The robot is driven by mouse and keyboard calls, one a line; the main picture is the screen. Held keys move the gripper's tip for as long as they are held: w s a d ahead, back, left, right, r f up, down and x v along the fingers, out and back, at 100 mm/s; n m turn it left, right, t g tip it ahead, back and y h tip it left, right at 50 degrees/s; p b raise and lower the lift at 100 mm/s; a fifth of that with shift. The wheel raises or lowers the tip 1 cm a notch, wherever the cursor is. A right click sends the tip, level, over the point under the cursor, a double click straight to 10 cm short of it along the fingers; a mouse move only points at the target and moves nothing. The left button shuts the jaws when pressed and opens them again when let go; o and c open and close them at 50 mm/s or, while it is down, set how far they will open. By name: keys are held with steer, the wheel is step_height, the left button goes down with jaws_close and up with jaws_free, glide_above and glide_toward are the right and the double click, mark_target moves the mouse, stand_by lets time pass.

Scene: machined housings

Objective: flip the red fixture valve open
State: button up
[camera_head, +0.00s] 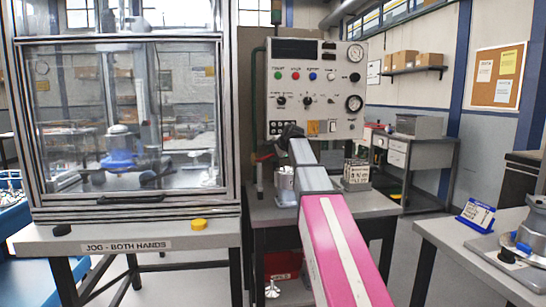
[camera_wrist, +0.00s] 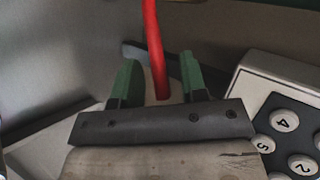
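The red valve handle (camera_wrist: 153,48) is a slim red bar running down from the top middle of the wrist view. Its lower end sits in the gap between the two green fingertips of my gripper (camera_wrist: 158,75), with space visible on both sides. My gripper is open; I cannot tell how deep the handle lies between the fingers.
A keypad with round numbered buttons (camera_wrist: 285,122) lies close on the right in the wrist view. A control panel with gauges (camera_head: 315,90) stands behind my gripper. A metal housing (camera_head: 285,186) and a block with a label (camera_head: 356,173) are on the bench. A glazed enclosure (camera_head: 130,198) stands left.

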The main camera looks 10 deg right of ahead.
steer(key=shift+w+a+f, duration=0.1)
steer(key=shift+w+f, duration=0.1)
jaws_close()
steer(key=shift+r, duration=0.1)
